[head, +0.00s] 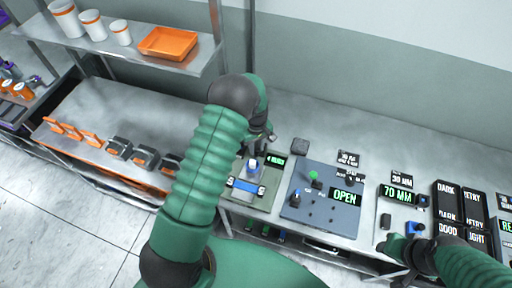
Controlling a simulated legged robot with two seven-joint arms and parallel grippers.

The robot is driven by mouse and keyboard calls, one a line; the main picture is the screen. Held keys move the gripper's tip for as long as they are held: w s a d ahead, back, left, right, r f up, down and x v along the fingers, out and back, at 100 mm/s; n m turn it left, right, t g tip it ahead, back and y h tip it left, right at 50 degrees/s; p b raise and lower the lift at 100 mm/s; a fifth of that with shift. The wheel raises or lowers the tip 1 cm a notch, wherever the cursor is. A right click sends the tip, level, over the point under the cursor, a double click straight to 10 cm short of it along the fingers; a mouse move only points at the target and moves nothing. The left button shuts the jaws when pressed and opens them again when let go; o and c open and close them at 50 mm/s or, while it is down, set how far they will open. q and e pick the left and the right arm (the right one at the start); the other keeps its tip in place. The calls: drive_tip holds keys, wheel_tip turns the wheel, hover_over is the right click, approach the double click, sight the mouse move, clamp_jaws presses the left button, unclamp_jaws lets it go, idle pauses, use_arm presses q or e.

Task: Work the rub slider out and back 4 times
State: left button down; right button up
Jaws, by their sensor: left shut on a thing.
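The rub device (268,193) is a small grey-green unit on the steel bench, with a blue strip (245,186) across it. A small white and blue block (252,164), which looks like the slider's top, stands behind the strip. My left gripper (257,150) is at the back of this device, shut on a part there that looks like the rub slider. The fingertips are small and partly hidden by my arm. My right gripper (404,243) is low at the right near the bench's front edge; its fingers are too unclear to judge.
To the right are a blue-grey panel (322,205) with an OPEN display (345,197), a 70 MM display (397,193) and black labelled boxes (447,200). A shelf with an orange tray (168,43) hangs upper left.

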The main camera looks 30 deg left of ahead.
use_arm(q)
drive_tip(key=c, duration=1.4)
unclamp_jaws()
drive_tip(key=shift+w+r, duration=0.3)
drive_tip(key=shift+w, duration=0.1)
drive_tip(key=shift+o, duration=1.1)
drive_tip(key=shift+d, duration=0.15)
drive_tip(key=shift+s+d, duration=0.1)
drive_tip(key=shift+s, duration=0.05)
use_arm(e)
drive_tip(key=shift+w+d, duration=0.1)
drive_tip(key=shift+d, duration=0.25)
use_arm(q)
drive_tip(key=shift+f, duration=0.1)
use_arm(e)
drive_tip(key=shift+f, duration=0.1)
use_arm(q)
wheel_tip(320, 180, up, 17)
drive_tip(key=b, duration=0.4)
use_arm(e)
drive_tip(key=x, duration=0.3)
drive_tip(key=shift+s+a+f, duration=0.1)
drive_tip(key=shift+s+f, duration=0.3)
use_arm(q)
drive_tip(key=shift+f, duration=0.1)
